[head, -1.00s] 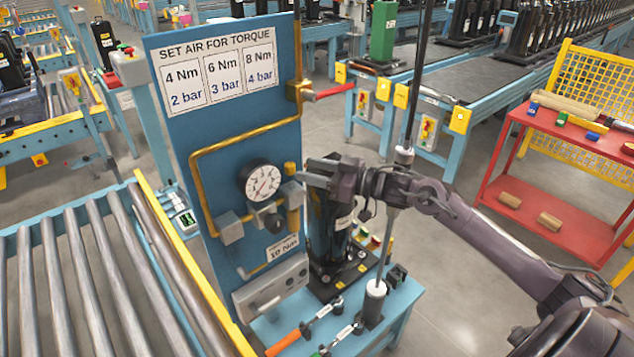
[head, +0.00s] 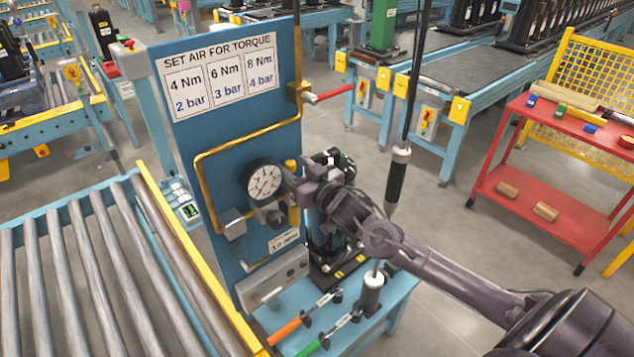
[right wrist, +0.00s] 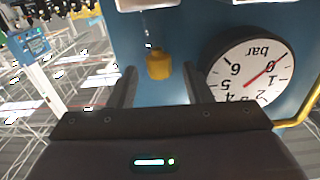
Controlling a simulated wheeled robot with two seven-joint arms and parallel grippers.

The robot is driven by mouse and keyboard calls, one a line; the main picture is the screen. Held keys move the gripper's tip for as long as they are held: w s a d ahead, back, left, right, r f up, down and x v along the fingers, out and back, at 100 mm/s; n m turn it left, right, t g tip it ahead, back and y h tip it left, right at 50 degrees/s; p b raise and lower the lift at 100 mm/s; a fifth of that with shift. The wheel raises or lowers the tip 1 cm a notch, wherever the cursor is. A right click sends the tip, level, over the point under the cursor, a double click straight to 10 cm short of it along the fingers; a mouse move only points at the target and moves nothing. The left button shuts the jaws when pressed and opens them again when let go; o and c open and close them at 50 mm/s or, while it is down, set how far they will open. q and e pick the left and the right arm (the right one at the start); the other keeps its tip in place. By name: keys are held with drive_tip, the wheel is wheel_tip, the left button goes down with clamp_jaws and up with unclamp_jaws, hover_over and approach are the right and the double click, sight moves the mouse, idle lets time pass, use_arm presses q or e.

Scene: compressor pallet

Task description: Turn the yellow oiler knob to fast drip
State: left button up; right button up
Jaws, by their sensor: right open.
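The yellow oiler knob (head: 290,164) is on the blue panel, right of the pressure gauge (head: 264,179); my gripper partly hides the parts below it. In the right wrist view, where the gauge face (right wrist: 256,72) appears upside down, the yellow knob (right wrist: 158,65) shows between and just beyond the fingertips. My right gripper (head: 288,184) is open, its fingers pointing at the panel beside the gauge. In the wrist view the gripper (right wrist: 161,80) has clear gaps on both sides of the knob, with no contact visible. My left gripper is not in view.
The panel (head: 220,130) carries a torque chart, a brass pipe (head: 199,185) and a red-handled valve (head: 330,94). A hanging tool (head: 397,175) is close beside my right forearm. A roller conveyor (head: 75,280) lies left; a red cart (head: 555,190) stands right.

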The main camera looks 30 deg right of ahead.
drive_tip(key=s+b, duration=0.2)
drive_tip(key=s, duration=0.5)
drive_tip(key=shift+s+d, duration=0.35)
drive_tip(key=shift+c, duration=0.8)
drive_tip(key=r+p, duration=0.1)
drive_tip(key=a+r+g+p, duration=0.1)
drive_tip(key=p, duration=0.1)
drive_tip(key=w+r+g+p, duration=0.1)
drive_tip(key=p, duration=0.1)
drive_tip(key=shift+a+r+n, duration=0.2)
drive_tip(key=shift+n, duration=0.1)
drive_tip(key=shift+c, duration=0.7)
drive_tip(key=w+p, duration=0.1)
drive_tip(key=w, duration=0.1)
drive_tip(key=w+f+g+p, duration=0.1)
drive_tip(key=w+p, duration=0.1)
drive_tip(key=w+d+f+g+p, duration=0.1)
drive_tip(key=shift+w+f+h, duration=0.25)
drive_tip(key=shift+w+h, duration=0.05)
drive_tip(key=shift+w, duration=0.1)
drive_tip(key=shift+x, duration=0.75)
